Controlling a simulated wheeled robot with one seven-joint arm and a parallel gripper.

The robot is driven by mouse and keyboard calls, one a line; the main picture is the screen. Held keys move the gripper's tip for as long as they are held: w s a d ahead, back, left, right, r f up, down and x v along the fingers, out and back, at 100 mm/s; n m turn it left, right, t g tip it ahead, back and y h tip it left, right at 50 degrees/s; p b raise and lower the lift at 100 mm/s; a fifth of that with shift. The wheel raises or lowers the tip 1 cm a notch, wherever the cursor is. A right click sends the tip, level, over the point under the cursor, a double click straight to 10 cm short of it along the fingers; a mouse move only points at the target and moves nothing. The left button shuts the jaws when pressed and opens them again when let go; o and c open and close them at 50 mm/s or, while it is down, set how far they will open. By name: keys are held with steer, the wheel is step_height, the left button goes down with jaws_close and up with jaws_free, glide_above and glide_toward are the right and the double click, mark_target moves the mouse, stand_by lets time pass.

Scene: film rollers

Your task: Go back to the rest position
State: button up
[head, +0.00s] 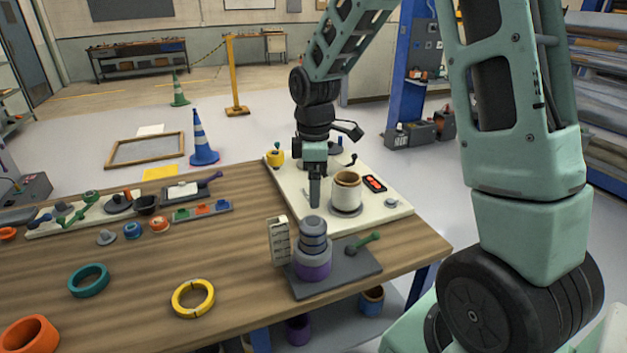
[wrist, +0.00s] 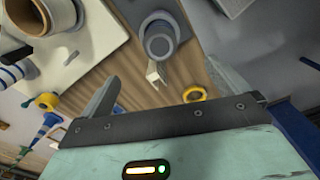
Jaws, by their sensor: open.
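My gripper (head: 314,196) hangs over the table, pointing down, and its jaws look empty. It is above the white board, just left of a tan and white roller (head: 347,190) and behind a stack of grey and purple rollers (head: 312,262). In the wrist view the open fingers of my gripper (wrist: 160,92) show at the lower middle. The tan roller (wrist: 36,16) is there at the top left, apart from the fingers. The grey stack (wrist: 160,38) is there at the top middle.
The stack stands on a dark base plate (head: 352,276) beside a small white slotted block (head: 279,240). A white board (head: 385,212) lies on the wooden table (head: 135,258). A yellow ring (head: 178,300) and a teal ring (head: 88,280) lie at the front left, with bare wood around them.

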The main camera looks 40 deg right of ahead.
stand_by(0.5)
steer(key=s+a+r+m, duration=0.1)
steer(key=s+a, duration=0.3)
steer(key=a, duration=0.4)
steer(key=s+a+r, duration=0.2)
steer(key=s+a, duration=0.3)
steer(key=a, duration=0.4)
steer(key=s+a+m, duration=0.1)
steer(key=s+a, duration=0.2)
steer(key=s, duration=0.4)
steer(key=s+a+m, duration=0.1)
steer(key=s+a, duration=0.3)
steer(key=s, duration=0.4)
steer(key=shift+a+y, duration=0.2)
steer(key=shift+y, duration=0.1)
